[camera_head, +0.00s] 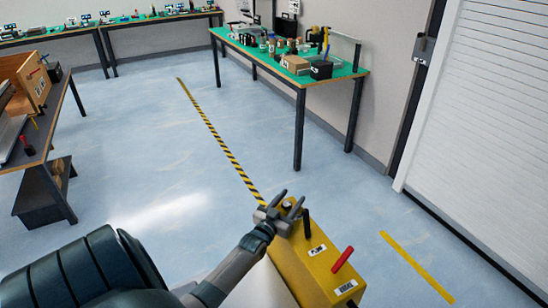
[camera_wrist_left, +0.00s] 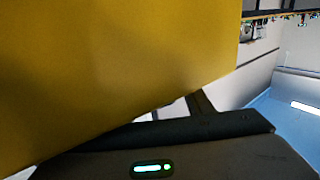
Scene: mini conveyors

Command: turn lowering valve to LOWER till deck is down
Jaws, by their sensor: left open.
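A yellow control box (camera_head: 298,271) stands at the bottom centre of the head view. Its top carries an upright black lever (camera_head: 306,223), a tilted red lever (camera_head: 342,259) and two white labels whose small text I cannot read surely. My left gripper (camera_head: 291,198) is open at the far end of the box. A small round knob (camera_head: 287,204) shows between its fingers; I cannot tell whether they touch it, or whether it is the lowering valve. In the left wrist view a yellow surface (camera_wrist_left: 115,65) fills the upper left, very close. The deck cannot be made out. My right gripper is not in view.
A green-topped bench (camera_head: 345,75) with tools and boxes stands beyond, against the wall. A white roller shutter (camera_head: 480,110) is at the right. The blue floor between them is clear, with striped tape (camera_head: 217,137).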

